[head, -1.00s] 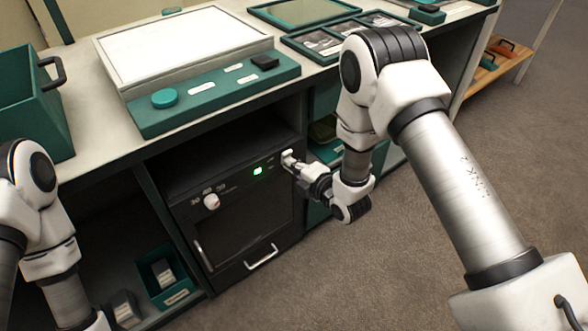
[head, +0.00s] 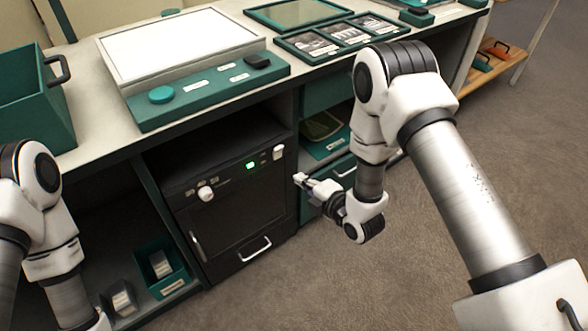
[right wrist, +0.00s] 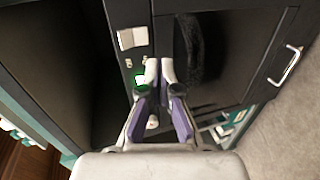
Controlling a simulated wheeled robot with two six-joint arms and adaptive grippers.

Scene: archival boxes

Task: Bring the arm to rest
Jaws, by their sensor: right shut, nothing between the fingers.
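My right gripper (head: 302,180) is shut and empty. In the head view it hangs in front of the desk, to the right of the black cabinet (head: 235,215), apart from its white rocker switch (head: 279,152). In the right wrist view its two fingertips (right wrist: 160,72) are together, pointing at the cabinet front, with the white switch (right wrist: 131,38) up and left of them. A green light (head: 251,166) glows on the panel beside a white knob (head: 206,194). My left arm shows at the left edge of the head view; its gripper is out of frame.
The desk top (head: 105,110) holds a light panel (head: 180,45), a green control strip (head: 205,92), a green box (head: 35,115) and framed pictures (head: 338,38). Green drawers (head: 330,178) lie behind my right gripper. Open carpet (head: 430,230) is at right.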

